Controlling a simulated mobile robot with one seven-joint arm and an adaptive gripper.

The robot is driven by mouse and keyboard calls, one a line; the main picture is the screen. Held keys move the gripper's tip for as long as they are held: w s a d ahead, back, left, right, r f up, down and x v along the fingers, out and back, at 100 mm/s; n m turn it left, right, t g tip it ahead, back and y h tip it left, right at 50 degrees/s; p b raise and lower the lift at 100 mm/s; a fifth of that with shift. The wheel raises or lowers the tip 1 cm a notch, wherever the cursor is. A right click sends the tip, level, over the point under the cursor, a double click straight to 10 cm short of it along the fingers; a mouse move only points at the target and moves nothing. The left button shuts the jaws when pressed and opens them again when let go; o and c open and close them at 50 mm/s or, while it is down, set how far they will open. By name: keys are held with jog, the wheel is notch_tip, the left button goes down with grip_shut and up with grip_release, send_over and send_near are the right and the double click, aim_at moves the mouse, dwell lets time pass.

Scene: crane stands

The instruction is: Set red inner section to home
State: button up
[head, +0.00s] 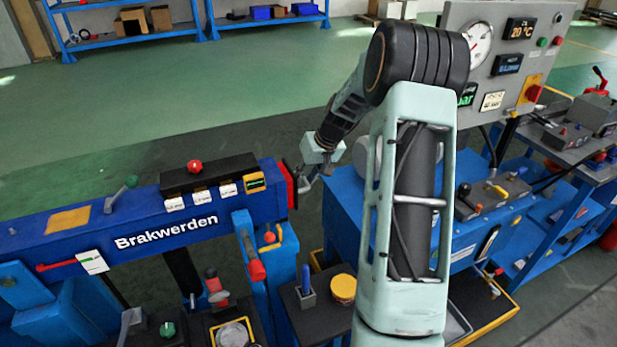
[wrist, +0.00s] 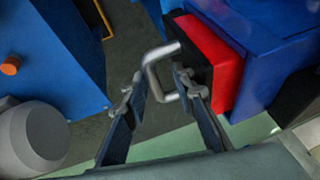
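The red inner section (head: 287,186) shows as a short red band at the right end of the blue beam marked "Brakwerden" (head: 150,215). In the wrist view the red section (wrist: 213,58) sticks out of the blue beam (wrist: 262,50) and has a black end plate (wrist: 190,52). A U-shaped metal handle (wrist: 151,72) is fixed to that plate. My gripper (wrist: 158,90) is open, with the handle's bar between its two fingers. I cannot tell whether the right finger touches the handle. In the head view my gripper (head: 308,180) is small, at the beam's end.
A blue bench (head: 345,205) stands right of the beam end, with a grey gauge panel (head: 505,60) above it. In the wrist view a blue block (wrist: 50,50) and a grey rounded part (wrist: 35,138) lie to the left. Open green floor (head: 130,100) lies behind.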

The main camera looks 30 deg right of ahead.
dwell(0.3)
jog(key=shift+d, duration=0.15)
jog(key=shift+s+d+r, duration=0.1)
jog(key=shift+r, duration=0.3)
jog(key=v, duration=1.1)
